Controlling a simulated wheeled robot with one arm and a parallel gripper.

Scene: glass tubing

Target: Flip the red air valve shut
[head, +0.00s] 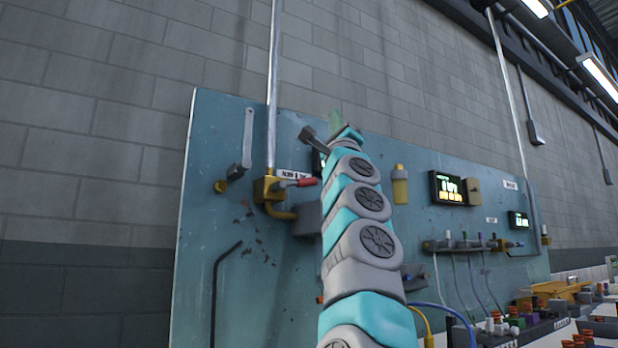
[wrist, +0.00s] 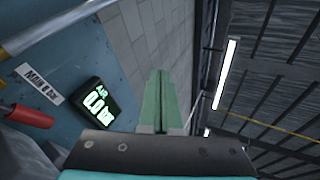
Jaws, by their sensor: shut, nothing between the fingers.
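The air valve has a brass body (head: 266,189) at the foot of a vertical metal pipe on the blue-green panel. Its red handle (head: 307,182) points right, roughly across the pipe. The red handle also shows at the left edge of the wrist view (wrist: 32,116). My gripper (head: 335,118) is up and to the right of the handle, apart from it. Its green fingers (wrist: 160,100) are shut together and empty, pointing toward the wall and ceiling in the wrist view. My arm covers part of the panel right of the valve.
A display (wrist: 97,103) beside the valve reads AIR 0.0 bar. A grey lever (head: 246,152) hangs left of the pipe (head: 273,90). A yellow cylinder (head: 399,186) and another display (head: 447,188) are on the right. A bench with fittings stands lower right.

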